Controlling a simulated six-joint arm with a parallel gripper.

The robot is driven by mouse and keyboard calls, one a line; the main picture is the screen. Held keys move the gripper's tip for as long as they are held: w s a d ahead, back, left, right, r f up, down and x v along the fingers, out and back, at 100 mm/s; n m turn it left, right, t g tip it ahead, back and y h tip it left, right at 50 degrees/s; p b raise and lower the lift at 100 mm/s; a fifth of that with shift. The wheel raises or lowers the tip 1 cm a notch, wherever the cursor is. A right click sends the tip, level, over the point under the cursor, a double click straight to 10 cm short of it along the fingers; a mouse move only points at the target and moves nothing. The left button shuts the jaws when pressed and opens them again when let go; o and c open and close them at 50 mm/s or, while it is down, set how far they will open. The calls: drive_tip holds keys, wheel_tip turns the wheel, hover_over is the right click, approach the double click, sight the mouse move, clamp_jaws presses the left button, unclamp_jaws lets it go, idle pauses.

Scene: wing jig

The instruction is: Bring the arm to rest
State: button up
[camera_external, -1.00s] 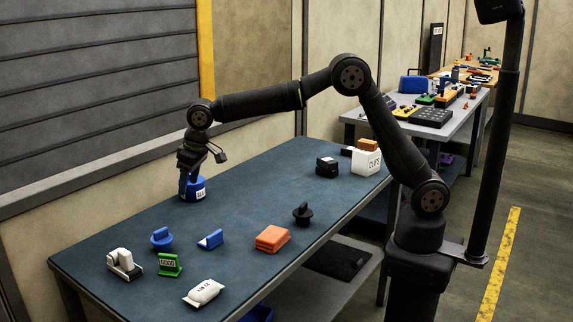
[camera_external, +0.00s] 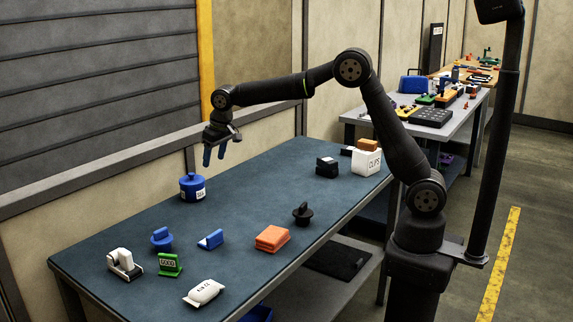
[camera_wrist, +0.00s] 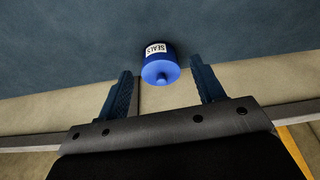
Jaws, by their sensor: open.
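My gripper (camera_external: 214,156) is open and empty in the external view, raised above the far side of the blue-topped table (camera_external: 258,185). Its two blue fingers point down; they also show in the wrist view (camera_wrist: 163,86) with a gap between them. A blue lidded jar (camera_external: 192,187) with a white label stands upright on the table, below and left of the gripper and apart from it. In the wrist view the jar (camera_wrist: 160,66) reads "SEALS" and appears beyond the fingertips, between them.
On the table are orange cloths (camera_external: 272,238), a black knobbed piece (camera_external: 302,213), a green sign (camera_external: 170,264), a white packet (camera_external: 203,293), a white dispenser (camera_external: 124,264), blue pieces (camera_external: 211,239), a black box (camera_external: 327,167) and a white clips box (camera_external: 367,161). The wall is close behind the gripper.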

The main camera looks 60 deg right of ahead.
drive_tip(key=w+d+m, duration=0.1)
drive_tip(key=d+m, duration=0.2)
drive_tip(key=d, duration=1.7)
drive_tip(key=shift+w+h, duration=0.3)
drive_tip(key=shift+h, duration=0.1)
drive_tip(key=shift+a, duration=0.1)
drive_tip(key=s+a+n+y, duration=0.1)
drive_tip(key=s+a+n, duration=0.1)
drive_tip(key=a, duration=2)
drive_tip(key=shift+n, duration=0.7)
